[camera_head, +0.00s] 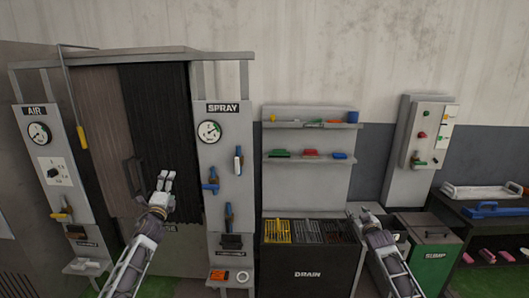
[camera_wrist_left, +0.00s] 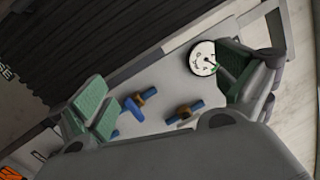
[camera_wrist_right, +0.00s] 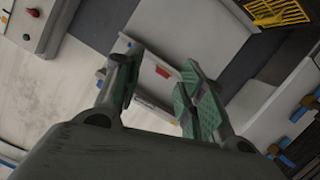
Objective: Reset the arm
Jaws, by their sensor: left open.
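My left gripper (camera_head: 166,178) is raised in front of the dark ribbed curtain (camera_head: 158,110) of the cabinet, left of the SPRAY panel (camera_head: 226,150). In the left wrist view its green-padded fingers (camera_wrist_left: 165,95) are wide apart with nothing between them; a gauge and blue-handled valves show beyond. My right gripper (camera_head: 364,212) is low, at the right edge of the DRAIN bin (camera_head: 308,273). In the right wrist view its fingers (camera_wrist_right: 158,90) are apart and empty, with the shelf unit beyond. Its fingertips are small in the head view.
A shelf board (camera_head: 306,132) with small coloured parts stands behind the bin. A grey box with buttons (camera_head: 428,135) is on the wall at right. A green SUMP bin (camera_head: 434,258) and a dark rack (camera_head: 490,235) with trays stand at right. An AIR panel (camera_head: 47,160) is at left.

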